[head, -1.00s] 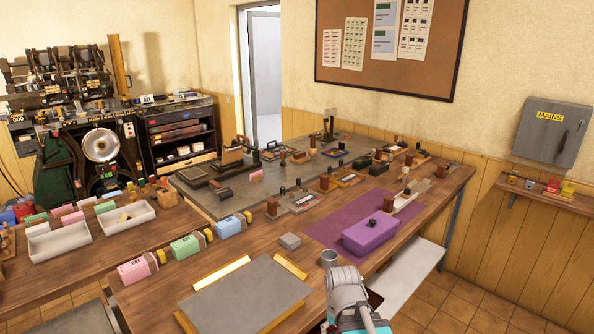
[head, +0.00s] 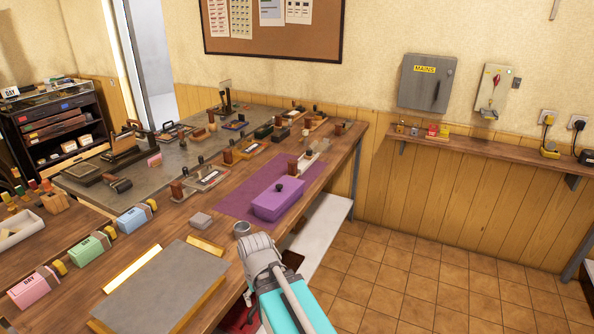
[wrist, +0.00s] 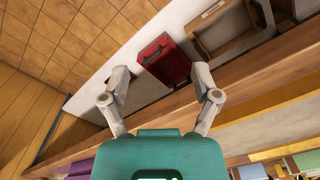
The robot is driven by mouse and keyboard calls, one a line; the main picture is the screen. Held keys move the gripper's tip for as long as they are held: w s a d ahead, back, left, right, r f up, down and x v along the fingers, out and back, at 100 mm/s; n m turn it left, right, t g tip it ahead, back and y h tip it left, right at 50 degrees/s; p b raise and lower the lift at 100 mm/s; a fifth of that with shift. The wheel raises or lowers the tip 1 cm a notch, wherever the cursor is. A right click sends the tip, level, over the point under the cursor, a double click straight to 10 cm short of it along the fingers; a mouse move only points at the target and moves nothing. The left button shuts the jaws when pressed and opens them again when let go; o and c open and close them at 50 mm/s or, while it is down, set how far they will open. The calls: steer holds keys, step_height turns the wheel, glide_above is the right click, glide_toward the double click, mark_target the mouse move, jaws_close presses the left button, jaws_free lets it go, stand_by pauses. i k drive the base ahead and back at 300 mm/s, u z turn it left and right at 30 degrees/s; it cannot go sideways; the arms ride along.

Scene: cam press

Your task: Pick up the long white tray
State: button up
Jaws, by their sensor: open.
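A white open tray (head: 16,229) shows at the left edge of the head view. It stands on the left wooden bench, partly cut off by the frame. A smaller white holder (head: 312,163) with a brown-handled piece stands by the purple mat, and I cannot tell whether it counts as a tray. My gripper (wrist: 160,97) is open and empty in the wrist view, its fingers spread apart. It hangs beside the bench edge, over the low white shelf (wrist: 85,50), far from the left tray. In the head view, my arm hides the area below it.
A red box (wrist: 165,60) lies on the low shelf ahead of my fingers. Several boxes and stamps stand there too. The tiled floor (head: 420,285) at right is clear.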

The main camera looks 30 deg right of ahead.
mark_target(296, 168)
steer(key=k, duration=1.35)
steer(key=z, duration=0.35)
steer(key=i, duration=0.7)
steer(key=z, duration=1.1)
steer(key=i, duration=2.3)
steer(key=u, duration=0.5)
